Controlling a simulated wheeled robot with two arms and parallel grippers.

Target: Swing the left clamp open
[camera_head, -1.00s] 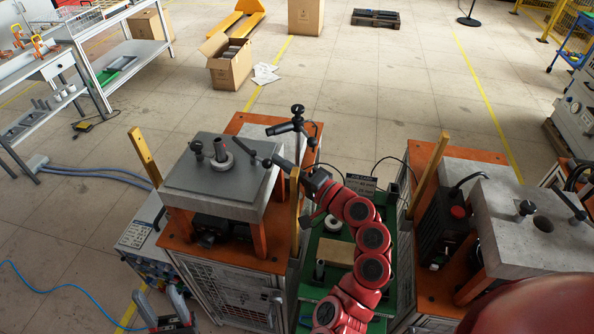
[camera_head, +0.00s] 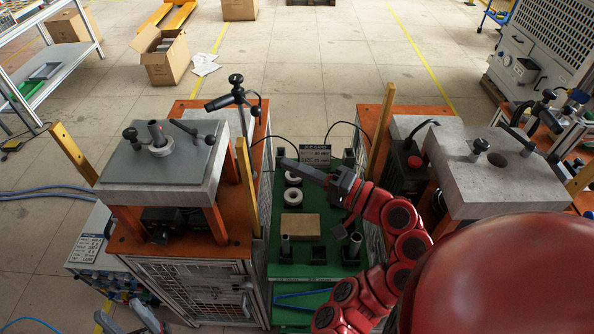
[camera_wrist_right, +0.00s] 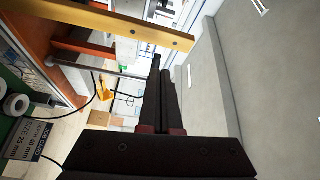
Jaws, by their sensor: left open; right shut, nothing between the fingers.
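The left heater's grey top plate (camera_head: 130,165) carries an upright post with a round collar (camera_head: 158,147). A dark clamp lever (camera_head: 190,131) lies across the plate's back right, its black ball end at the right edge. Another black knob (camera_head: 130,134) stands on the plate's left side. I cannot tell which of these is the left clamp. My right gripper (camera_head: 282,163) is shut and empty, apart from the lever and to its right, above the green bench. Its closed dark fingers fill the middle of the right wrist view (camera_wrist_right: 158,65). My left gripper (camera_head: 124,312) is open at the bottom left edge, partly cut off.
A yellow upright bar (camera_head: 246,188) stands between the left heater and my right gripper. A black-knobbed stand (camera_head: 237,90) rises behind the heater. The green bench (camera_head: 300,262) holds rings, a block and cylinders. The right heater's slab (camera_head: 470,185) lies beyond my right arm.

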